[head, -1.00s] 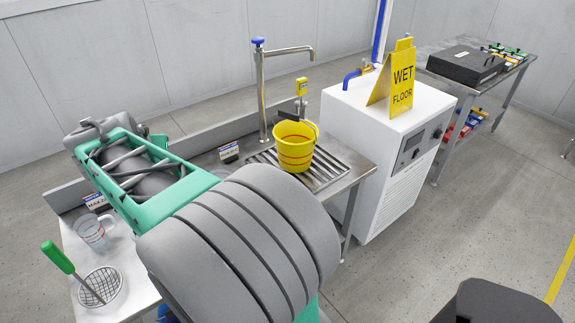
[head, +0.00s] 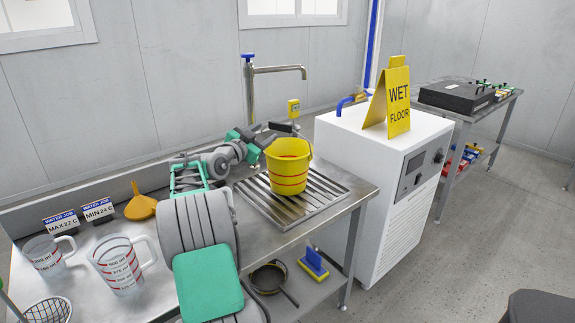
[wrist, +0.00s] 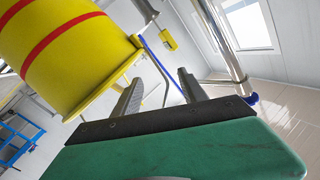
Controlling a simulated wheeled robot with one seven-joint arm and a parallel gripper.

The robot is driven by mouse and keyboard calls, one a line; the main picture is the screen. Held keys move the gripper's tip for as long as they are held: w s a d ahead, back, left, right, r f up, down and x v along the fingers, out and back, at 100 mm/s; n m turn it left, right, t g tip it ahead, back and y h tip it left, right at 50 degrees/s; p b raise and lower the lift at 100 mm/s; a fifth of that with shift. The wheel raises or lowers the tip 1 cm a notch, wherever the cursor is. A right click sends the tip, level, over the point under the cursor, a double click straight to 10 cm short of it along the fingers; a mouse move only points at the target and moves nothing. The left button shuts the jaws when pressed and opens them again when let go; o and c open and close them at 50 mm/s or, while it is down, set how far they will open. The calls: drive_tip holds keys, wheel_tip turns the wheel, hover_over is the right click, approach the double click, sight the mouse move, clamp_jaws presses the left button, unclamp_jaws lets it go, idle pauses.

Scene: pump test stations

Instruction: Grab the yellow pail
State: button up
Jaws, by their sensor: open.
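The yellow pail (head: 289,172) with red bands stands upright on the slatted drain grate (head: 320,198) of the steel counter, below the tap. My gripper (head: 266,138) is at the pail's upper left, close to its rim and partly hidden. In the wrist view the pail (wrist: 75,50) fills the upper left, beside the left finger. The gripper's two fingers (wrist: 160,92) stand apart with no pail wall seen between them. I cannot tell whether a finger touches the pail.
The tap (head: 250,90) rises behind the pail. A white cabinet (head: 385,200) with a yellow wet floor sign (head: 398,100) stands right of the counter. Measuring jugs (head: 122,265), an orange funnel (head: 140,207) and two labels are on the counter's left. A side table (head: 470,110) holds a black case.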

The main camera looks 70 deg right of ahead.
drive_tip(key=shift+d, duration=0.35)
clamp_jaws()
drive_tip(key=shift+s, duration=0.1)
idle(1.0)
drive_tip(key=shift+r, duration=0.15)
